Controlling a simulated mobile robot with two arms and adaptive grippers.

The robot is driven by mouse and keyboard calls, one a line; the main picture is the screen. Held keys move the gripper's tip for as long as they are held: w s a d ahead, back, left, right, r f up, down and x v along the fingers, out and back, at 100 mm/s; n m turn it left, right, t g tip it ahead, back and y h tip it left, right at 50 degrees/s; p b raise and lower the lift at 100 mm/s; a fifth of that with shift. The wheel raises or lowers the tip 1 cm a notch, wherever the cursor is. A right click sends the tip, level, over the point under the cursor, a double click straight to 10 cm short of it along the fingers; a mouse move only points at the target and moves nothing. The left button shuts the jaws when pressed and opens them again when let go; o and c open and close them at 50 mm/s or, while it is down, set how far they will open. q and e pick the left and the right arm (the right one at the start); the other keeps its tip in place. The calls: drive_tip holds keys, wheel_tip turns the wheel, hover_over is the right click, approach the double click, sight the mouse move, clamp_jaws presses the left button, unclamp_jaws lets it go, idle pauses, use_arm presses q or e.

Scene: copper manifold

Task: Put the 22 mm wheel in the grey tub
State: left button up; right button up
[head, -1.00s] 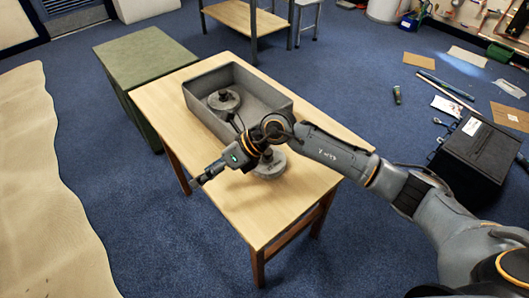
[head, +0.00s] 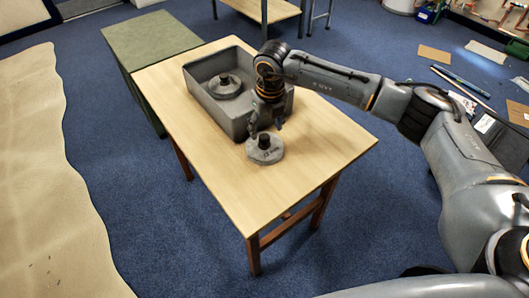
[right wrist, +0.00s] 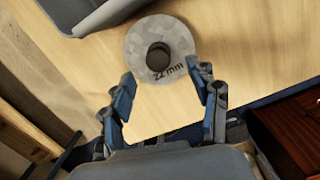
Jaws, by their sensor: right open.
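The 22 mm wheel (head: 265,150) is a grey disc with a dark raised hub, lying flat on the wooden table in front of the tub. In the right wrist view the wheel (right wrist: 160,48) shows its "22 mm" marking. The grey tub (head: 222,119) stands on the table behind it, with another grey wheel (head: 225,86) inside. My right gripper (head: 266,127) points down just above the wheel. In the right wrist view its two fingers (right wrist: 167,92) are apart, with nothing between them, and the wheel lies beyond the fingertips. My left gripper is not in view.
The wooden table (head: 300,190) is clear at its front and right. A green cabinet (head: 150,40) stands against its far left end. A sand-coloured surface (head: 50,180) lies at the left. A black case (head: 500,140) is on the floor at the right.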

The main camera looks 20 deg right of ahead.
sight(265, 137)
drive_tip(key=f+b, duration=0.1)
drive_tip(key=f, duration=0.1)
drive_tip(key=f+b, duration=0.1)
drive_tip(key=f, duration=0.1)
drive_tip(key=w+f+b, duration=0.1)
drive_tip(key=f, duration=0.1)
drive_tip(key=shift+a, duration=0.15)
drive_tip(key=shift+r, duration=0.1)
drive_tip(key=shift+c, duration=0.5)
clamp_jaws()
